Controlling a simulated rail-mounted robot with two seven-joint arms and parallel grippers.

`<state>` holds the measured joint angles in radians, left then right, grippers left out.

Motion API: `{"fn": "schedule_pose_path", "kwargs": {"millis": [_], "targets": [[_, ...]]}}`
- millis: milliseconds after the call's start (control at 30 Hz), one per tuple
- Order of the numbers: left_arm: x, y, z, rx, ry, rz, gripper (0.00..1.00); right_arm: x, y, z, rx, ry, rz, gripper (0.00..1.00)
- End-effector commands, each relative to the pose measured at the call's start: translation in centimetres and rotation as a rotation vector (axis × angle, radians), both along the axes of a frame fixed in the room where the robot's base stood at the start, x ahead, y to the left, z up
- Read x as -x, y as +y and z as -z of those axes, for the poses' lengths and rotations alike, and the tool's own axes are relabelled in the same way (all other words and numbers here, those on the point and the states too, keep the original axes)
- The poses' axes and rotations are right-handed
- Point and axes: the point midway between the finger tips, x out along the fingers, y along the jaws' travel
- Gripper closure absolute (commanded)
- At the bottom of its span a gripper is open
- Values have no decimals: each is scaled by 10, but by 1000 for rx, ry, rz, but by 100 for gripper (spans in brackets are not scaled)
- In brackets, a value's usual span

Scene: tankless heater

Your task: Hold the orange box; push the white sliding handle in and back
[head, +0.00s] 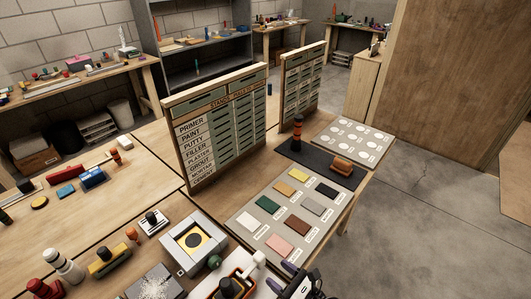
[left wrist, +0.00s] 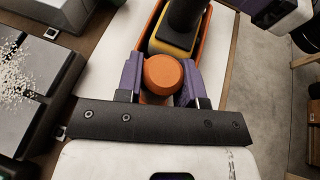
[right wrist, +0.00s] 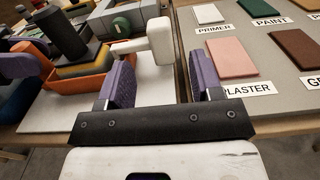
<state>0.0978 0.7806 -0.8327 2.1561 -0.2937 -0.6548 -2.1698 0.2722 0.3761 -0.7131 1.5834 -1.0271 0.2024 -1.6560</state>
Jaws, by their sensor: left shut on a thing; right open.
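The orange box (head: 219,294) sits at the bottom edge of the head view, with a black and yellow piece (left wrist: 175,38) in it. In the left wrist view its round orange knob (left wrist: 163,75) is between the purple fingers of my left gripper (left wrist: 160,88), which is shut on it. The white sliding handle (right wrist: 160,40) sticks out from the box on a thin white rod. It also shows in the head view (head: 259,257). My right gripper (right wrist: 162,85) is open, its fingers pointing toward the handle. The handle's head lies between the finger lines, apparently just beyond the tips.
A grey board (head: 262,226) with coloured sample tiles lies beside the handle. A grey device with a yellow ring (head: 194,240) and a green knob (head: 214,262) stand behind the box. A tray of white granules (head: 153,285) is to the left. A labelled rack (head: 215,122) stands further back.

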Motion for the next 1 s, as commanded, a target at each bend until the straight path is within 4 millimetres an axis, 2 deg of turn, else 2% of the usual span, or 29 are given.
{"fn": "schedule_pose_path", "kwargs": {"millis": [500, 800, 1000], "targets": [[1, 1, 4, -4, 7, -2, 99, -46, 54, 0, 0, 0, 0, 40], [1, 1, 3, -4, 7, -2, 99, -61, 71, 0, 0, 0, 0, 40], [1, 1, 3, -4, 7, -2, 99, -64, 74, 0, 1, -1, 0, 40]]}}
